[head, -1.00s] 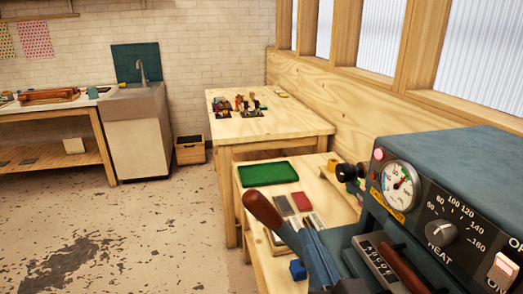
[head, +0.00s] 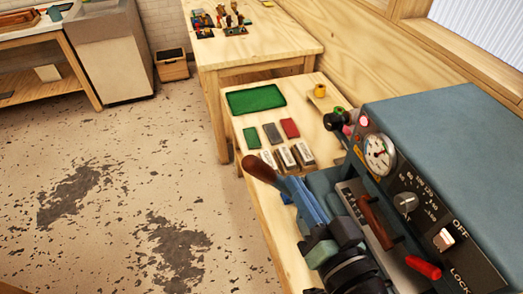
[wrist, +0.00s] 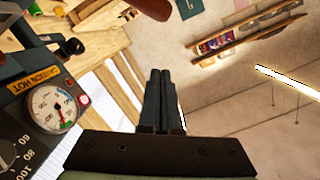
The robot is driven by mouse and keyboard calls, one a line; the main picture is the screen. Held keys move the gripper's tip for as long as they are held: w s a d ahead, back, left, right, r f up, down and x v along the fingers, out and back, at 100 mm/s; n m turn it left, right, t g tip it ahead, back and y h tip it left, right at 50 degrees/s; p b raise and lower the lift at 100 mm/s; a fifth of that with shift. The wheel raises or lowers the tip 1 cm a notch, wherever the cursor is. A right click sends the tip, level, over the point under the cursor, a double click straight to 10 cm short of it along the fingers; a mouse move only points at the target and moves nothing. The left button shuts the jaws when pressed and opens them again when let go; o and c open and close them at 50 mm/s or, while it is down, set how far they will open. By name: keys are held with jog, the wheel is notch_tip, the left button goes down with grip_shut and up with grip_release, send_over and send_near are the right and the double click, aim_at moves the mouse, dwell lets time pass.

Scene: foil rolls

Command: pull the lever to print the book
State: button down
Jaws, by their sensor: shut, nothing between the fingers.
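The hot-stamping machine (head: 450,125) stands at the right of the head view, with a gauge, heat knob and switch on its front. In the wrist view the brown handle (wrist: 187,7) shows at the top edge. My gripper (wrist: 161,75) is shut and empty in the wrist view, its fingertips apart in the picture from the handle. I see no book that I can identify.
A low wooden table beside the machine holds a green tray (head: 256,99), small coloured blocks (head: 272,133) and metal pieces (head: 287,157). A red-handled part (head: 422,267) sticks out of the machine front. A farther table (head: 270,50) stands behind. The floor at left is clear.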

jog(key=p, duration=0.4)
send_over(262, 164)
jog(key=s+d, duration=0.2)
jog(key=shift+s+a+f+p, duration=0.1)
jog(key=shift+a+f+p, duration=0.15)
jog(key=shift+f, duration=0.45)
jog(key=shift+a+f+p, duration=0.15)
jog(key=shift+a+f, duration=0.2)
jog(key=shift+f, duration=0.4)
jog(key=shift+s+a+f+p, duration=0.1)
jog(key=shift+a+f+p, duration=0.15)
jog(key=shift+f, duration=0.45)
jog(key=shift+a+f, duration=0.1)
jog(key=shift+a, duration=0.05)
